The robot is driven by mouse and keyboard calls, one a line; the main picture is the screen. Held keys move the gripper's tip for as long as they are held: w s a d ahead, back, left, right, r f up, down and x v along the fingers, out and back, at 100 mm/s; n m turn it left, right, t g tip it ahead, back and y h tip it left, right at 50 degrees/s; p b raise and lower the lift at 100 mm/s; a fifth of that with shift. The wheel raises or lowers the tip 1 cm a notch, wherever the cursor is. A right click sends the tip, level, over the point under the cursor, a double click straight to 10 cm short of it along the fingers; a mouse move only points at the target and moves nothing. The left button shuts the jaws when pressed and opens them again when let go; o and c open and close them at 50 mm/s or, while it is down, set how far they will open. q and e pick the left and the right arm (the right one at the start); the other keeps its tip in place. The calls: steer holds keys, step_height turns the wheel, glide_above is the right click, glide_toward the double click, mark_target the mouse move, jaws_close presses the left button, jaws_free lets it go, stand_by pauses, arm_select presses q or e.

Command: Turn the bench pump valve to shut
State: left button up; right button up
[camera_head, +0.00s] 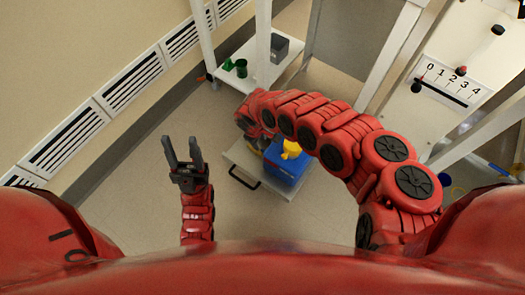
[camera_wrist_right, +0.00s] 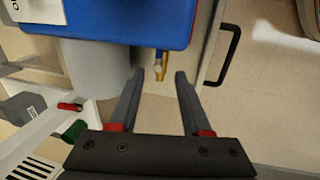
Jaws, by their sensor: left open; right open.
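The blue bench pump (camera_head: 287,165), with a yellow part on top, sits on a low pale surface in the head view. It fills the top of the right wrist view (camera_wrist_right: 130,22), with a grey cylinder (camera_wrist_right: 97,70) beside it. A small brass valve (camera_wrist_right: 160,69) with a blue part sticks out below the blue body; its setting is not clear. My right gripper (camera_wrist_right: 159,78) is open, its fingertips on either side of the valve's lower end; contact cannot be told. In the head view it is mostly hidden by my arm. My left gripper (camera_head: 182,152) is open, empty and far left of the pump.
A black handle (camera_head: 243,178) is on the front of the low unit. A white shelf (camera_head: 262,70) at the back holds green items (camera_head: 240,67) and a grey bin (camera_head: 280,48). A numbered slider panel (camera_head: 448,85) stands at right. Floor around my left gripper is clear.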

steer(key=f+b, duration=0.1)
steer(key=f, duration=0.2)
steer(key=w+f+b, duration=0.1)
steer(key=f+b, duration=0.1)
steer(key=f, duration=0.1)
steer(key=d+f+b, duration=0.1)
steer(key=f+b, duration=0.1)
steer(key=f, duration=0.2)
steer(key=shift+w, duration=0.35)
steer(key=shift+d, duration=0.1)
steer(key=shift+c, duration=0.3)
jaws_close()
stand_by(0.3)
